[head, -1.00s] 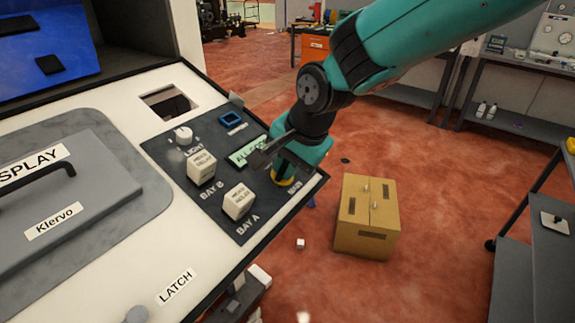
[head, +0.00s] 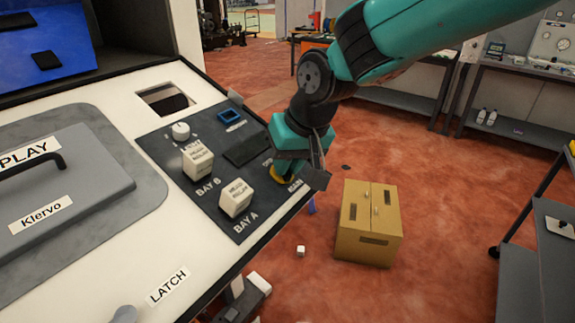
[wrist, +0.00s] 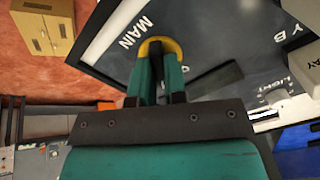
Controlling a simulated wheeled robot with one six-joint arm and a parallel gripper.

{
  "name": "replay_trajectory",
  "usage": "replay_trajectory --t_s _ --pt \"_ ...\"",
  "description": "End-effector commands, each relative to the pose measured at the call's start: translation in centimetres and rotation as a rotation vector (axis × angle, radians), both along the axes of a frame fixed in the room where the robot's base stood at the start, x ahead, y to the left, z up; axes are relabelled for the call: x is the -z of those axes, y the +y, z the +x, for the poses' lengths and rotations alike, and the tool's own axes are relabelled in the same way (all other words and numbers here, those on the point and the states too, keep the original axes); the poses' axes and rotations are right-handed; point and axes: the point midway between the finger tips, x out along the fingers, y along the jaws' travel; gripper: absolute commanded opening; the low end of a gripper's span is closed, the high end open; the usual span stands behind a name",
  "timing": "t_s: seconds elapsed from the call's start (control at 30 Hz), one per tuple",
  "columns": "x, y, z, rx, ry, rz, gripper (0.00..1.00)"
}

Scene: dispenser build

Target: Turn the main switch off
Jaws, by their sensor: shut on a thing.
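The main switch shows as a yellow ring (head: 281,174) beside the MAIN label at the right end of the dark control panel (head: 222,222). My gripper (head: 285,166) points down onto it and hides most of its middle. In the wrist view the two teal fingers of my gripper (wrist: 160,68) are closed in at the yellow ring (wrist: 157,44), next to the MAIN lettering. The switch's handle between the fingers is hidden. The small display (head: 247,149) on the panel is dark.
Two white relay blocks (head: 198,160) (head: 236,197) stand on the panel at BAY B and BAY A. A white knob (head: 180,131) and a blue-framed socket (head: 229,116) are behind them. A cardboard box (head: 368,222) stands on the red floor to the right.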

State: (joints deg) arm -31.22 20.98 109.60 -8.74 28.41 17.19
Motion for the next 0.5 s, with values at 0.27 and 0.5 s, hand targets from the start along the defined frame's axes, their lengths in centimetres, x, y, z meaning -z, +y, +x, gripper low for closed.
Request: replay_trajectory --t_s 0.27,0.5 --pt "0.29 -0.09 -0.06 -0.233 -0.071 -0.061 0.0" --pt "0.26 -0.09 -0.05 -0.396 -0.122 -0.101 0.0"
